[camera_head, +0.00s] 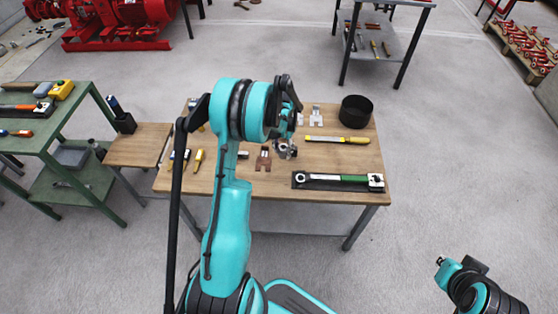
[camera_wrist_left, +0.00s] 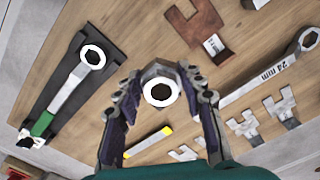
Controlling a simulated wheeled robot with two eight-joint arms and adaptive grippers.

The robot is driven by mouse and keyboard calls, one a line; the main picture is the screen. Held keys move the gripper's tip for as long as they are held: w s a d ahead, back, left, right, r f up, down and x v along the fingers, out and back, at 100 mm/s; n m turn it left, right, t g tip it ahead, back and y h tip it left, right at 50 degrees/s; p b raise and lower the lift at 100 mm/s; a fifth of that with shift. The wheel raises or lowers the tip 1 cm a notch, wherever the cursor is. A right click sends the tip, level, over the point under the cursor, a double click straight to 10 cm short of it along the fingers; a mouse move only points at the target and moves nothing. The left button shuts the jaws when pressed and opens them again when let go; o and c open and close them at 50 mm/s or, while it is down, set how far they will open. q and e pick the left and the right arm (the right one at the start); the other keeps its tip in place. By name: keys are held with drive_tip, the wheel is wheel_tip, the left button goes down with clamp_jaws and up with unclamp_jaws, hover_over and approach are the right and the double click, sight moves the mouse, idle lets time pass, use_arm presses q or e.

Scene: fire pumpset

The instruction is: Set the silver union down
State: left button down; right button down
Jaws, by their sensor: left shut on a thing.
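The silver union (camera_head: 287,153) is over the middle of the wooden table (camera_head: 230,184). It also shows in the left wrist view (camera_wrist_left: 158,71), as a six-sided ring with its open bore facing the camera. My left gripper (camera_head: 286,143) is shut on it, with one finger on each side; the fingers also show in the wrist view (camera_wrist_left: 160,98). Wood shows around the union, but I cannot tell whether it touches the table.
A green-handled wrench (camera_head: 352,179) lies in a black holder at the front right. A brown forked plate (camera_head: 263,158) is left of the union. A yellow-handled tool (camera_head: 350,140), silver forked plates (camera_head: 316,114) and a black round bin (camera_head: 356,112) stand behind and right. Bare wood lies between them.

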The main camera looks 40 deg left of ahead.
sight(279, 155)
use_arm(q)
drive_tip(key=shift+s+a+f, duration=0.35)
drive_tip(key=shift+s+f, duration=0.1)
drive_tip(key=shift+s, duration=0.2)
drive_tip(key=shift+f+b, duration=1.1)
drive_tip(key=shift+f, duration=0.85)
drive_tip(key=shift+f, duration=0.1)
drive_tip(key=c, duration=0.9)
unclamp_jaws()
